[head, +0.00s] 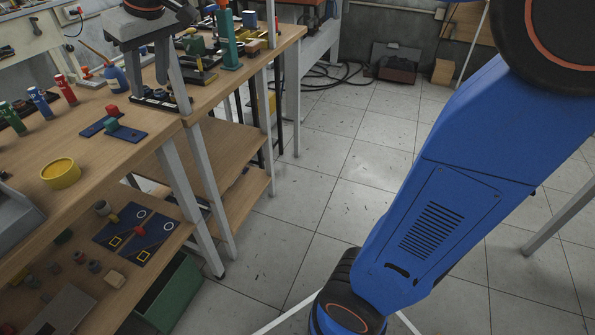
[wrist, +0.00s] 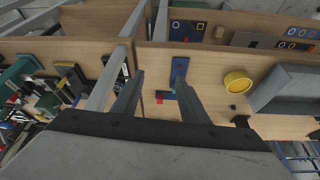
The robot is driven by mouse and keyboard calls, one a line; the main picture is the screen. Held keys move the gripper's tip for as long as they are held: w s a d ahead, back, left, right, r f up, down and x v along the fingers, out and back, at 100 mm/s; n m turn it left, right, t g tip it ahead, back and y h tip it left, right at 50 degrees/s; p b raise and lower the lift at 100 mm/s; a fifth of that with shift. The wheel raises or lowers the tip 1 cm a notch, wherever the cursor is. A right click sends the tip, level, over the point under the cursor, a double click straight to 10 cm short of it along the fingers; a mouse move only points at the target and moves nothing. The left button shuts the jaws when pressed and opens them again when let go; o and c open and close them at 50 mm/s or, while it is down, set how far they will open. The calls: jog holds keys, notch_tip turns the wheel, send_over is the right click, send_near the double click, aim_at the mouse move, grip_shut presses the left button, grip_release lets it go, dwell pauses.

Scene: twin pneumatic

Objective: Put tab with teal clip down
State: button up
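A dark blue tab with a teal clip (head: 111,125) lies flat on the wooden bench top in the head view. The right finger hides part of the tabs. My gripper (head: 149,80) is above the bench, right of the tabs in the head view. Its fingers are apart and nothing shows held between them (wrist: 157,78).
A yellow round dish (head: 60,173) and several coloured bottles stand on the bench (head: 95,160). A lower shelf holds more blue plates (head: 133,231) and loose small parts. Fixtures stand at the bench's far end. The tiled floor to the right is open.

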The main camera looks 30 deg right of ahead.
jog(key=s+d+f+m+h, duration=0.1)
jog(key=s+d+f+m, duration=0.1)
jog(key=s+d+f, duration=0.7)
jog(key=s+d+f+m+h, duration=0.1)
jog(key=s+d+f+m, duration=0.2)
jog(key=s+d+f, duration=0.7)
jog(key=s+d, duration=0.2)
jog(key=s, duration=0.3)
jog(key=shift+s+f+m+t, duration=0.3)
jog(key=shift+s+t, duration=0.1)
jog(key=shift+c, duration=0.2)
